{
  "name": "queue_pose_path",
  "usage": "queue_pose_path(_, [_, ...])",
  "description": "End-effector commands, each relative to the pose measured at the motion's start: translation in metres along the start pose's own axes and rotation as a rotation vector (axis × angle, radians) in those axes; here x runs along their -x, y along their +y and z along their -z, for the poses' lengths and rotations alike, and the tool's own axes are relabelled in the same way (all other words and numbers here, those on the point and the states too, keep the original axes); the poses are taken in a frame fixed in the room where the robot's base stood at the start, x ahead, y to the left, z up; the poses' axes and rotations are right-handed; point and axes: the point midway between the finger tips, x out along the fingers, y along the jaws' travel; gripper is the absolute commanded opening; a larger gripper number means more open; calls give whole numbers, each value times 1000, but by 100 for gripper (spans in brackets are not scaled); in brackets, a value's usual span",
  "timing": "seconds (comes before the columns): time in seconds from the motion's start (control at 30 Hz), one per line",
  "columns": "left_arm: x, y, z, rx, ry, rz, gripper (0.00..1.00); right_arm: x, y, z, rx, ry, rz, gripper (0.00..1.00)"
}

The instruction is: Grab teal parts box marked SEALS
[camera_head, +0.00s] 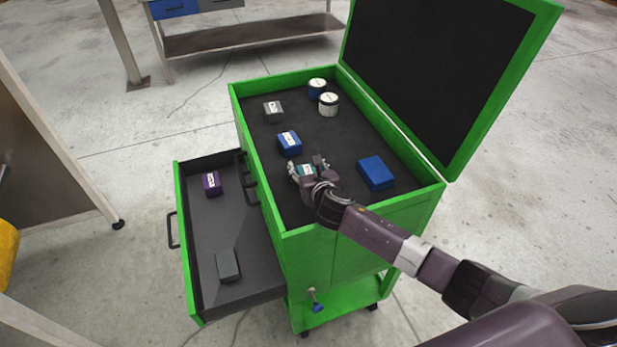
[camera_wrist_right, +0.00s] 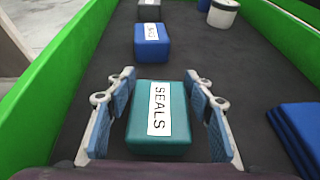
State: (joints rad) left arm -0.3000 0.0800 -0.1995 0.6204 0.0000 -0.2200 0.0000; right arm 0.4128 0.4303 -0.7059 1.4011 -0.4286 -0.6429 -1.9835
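The teal parts box (camera_wrist_right: 158,118) with a white SEALS label lies on the dark top tray of the green tool cart. In the head view the box (camera_head: 305,171) is mostly covered by my right gripper (camera_head: 309,169). In the right wrist view my right gripper (camera_wrist_right: 160,108) is open, with one blue-padded finger on each side of the box. A gap shows between each finger and the box's sides. My left gripper is not in view.
On the tray, a blue labelled box (camera_head: 289,143), a dark grey box (camera_head: 273,111), two round tins (camera_head: 328,104) and a blue block (camera_head: 376,173) surround it. The green raised lid (camera_head: 450,75) stands at right. An open drawer (camera_head: 215,225) holds purple and grey boxes.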

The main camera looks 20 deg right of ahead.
Motion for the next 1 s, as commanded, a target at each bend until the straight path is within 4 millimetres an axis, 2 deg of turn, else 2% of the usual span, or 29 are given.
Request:
queue_pose_path(0.03, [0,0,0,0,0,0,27,0,0,0,0,0,0,41])
queue_pose_path(0.27, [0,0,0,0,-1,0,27,0,0,0,0,0,0,15])
queue_pose_path(0.53, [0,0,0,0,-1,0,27,1,0,-2,0,-1,0,14])
queue_pose_path(0.67, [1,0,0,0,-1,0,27,3,-1,-9,1,-3,1,14])
queue_pose_path(0.83, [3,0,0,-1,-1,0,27,13,-1,-33,2,-6,-1,14])
queue_pose_path(1.0, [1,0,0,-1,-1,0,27,31,-1,-78,1,-10,0,14])
